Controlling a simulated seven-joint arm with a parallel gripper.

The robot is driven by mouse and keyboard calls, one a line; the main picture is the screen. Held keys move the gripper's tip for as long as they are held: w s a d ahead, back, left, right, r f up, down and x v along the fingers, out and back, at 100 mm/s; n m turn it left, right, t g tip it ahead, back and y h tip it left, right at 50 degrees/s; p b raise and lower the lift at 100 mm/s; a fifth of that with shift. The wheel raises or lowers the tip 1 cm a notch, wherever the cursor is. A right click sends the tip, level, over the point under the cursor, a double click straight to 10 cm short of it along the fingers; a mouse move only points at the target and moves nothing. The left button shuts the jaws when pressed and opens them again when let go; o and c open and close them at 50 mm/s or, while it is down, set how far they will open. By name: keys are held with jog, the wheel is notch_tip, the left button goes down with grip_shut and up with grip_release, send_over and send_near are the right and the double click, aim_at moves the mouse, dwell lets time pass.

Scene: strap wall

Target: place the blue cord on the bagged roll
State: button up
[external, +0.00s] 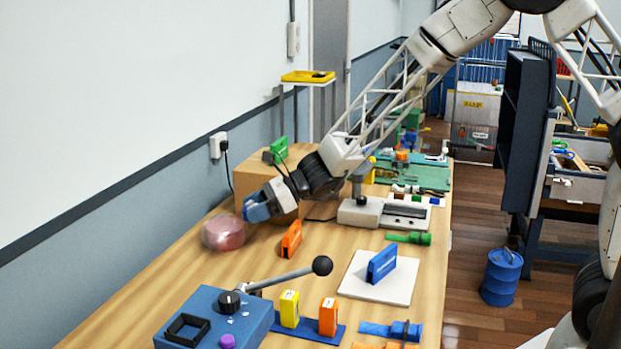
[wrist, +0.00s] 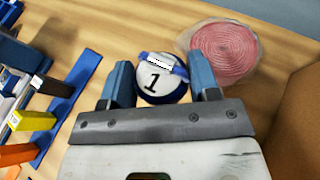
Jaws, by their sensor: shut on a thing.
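My gripper (wrist: 163,88) is shut on a rounded blue and white bundle with a "1" on its white face, which I take to be the blue cord (wrist: 152,84). In the external view, my gripper (external: 257,208) is at the left part of the table, beside the bagged roll. The bagged roll (external: 223,232) is a pink coil in clear wrapping, lying flat on the table. It also shows in the wrist view (wrist: 222,52), just beyond the right finger. I cannot tell whether the cord touches it.
A cardboard box (external: 262,165) stands behind my gripper. An orange block (external: 291,239) is to the right. A blue lever box (external: 215,318), a white plate with a blue block (external: 382,264) and several coloured straps lie nearer the front. Bare wood surrounds the roll's front side.

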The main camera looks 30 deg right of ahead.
send_over(221, 228)
jog(key=shift+w+f, duration=0.1)
jog(key=shift+f, duration=0.35)
jog(key=shift+f, duration=0.15)
jog(key=shift+f, duration=1.65)
jog(key=shift+f, duration=0.1)
jog(key=o, duration=0.9)
jog(key=shift+d, duration=0.1)
